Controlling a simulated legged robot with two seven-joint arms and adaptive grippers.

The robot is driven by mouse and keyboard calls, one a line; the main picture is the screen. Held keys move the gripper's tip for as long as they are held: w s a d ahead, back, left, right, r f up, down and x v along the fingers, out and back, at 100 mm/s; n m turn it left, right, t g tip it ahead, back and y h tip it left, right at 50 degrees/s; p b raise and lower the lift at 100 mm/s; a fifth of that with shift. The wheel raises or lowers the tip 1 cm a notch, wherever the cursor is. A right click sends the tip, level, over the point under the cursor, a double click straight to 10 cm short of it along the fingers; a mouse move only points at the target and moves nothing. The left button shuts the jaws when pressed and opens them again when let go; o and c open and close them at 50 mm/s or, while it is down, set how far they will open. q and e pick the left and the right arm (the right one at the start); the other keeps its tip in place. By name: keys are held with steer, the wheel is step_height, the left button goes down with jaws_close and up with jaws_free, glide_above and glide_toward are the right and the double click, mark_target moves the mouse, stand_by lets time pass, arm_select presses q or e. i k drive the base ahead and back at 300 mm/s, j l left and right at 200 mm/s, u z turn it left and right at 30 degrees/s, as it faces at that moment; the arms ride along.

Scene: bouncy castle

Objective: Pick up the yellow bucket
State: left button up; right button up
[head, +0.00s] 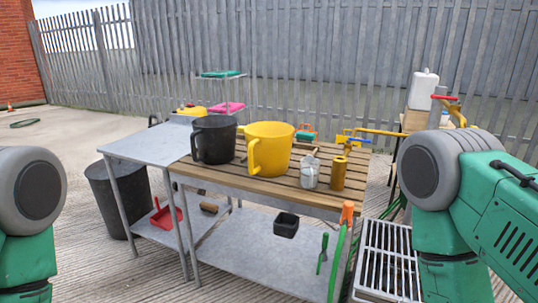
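The yellow bucket (270,148) stands upright on the wooden slatted top of the table (230,173). It looks like a large mug, with a loop handle on its left side facing me. A similar black bucket (214,139) stands just left of it, very close; I cannot tell whether they touch. Parts of my two green and grey arms show at the left and right picture edges, well apart from the table. Neither of my grippers is in view.
A metal jug (310,172) and a brass cylinder (339,173) stand right of the yellow bucket. A black bin (110,199) stands left of the table. A red dustpan (166,217) and black tub (286,225) lie on the lower shelf. A metal grate (388,262) is at the right.

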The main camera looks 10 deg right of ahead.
mark_target(269, 143)
steer(key=i+j, duration=0.4)
steer(key=i, duration=0.2)
steer(key=i+j+z, duration=0.1)
steer(key=i+j, duration=0.3)
steer(key=i, duration=0.2)
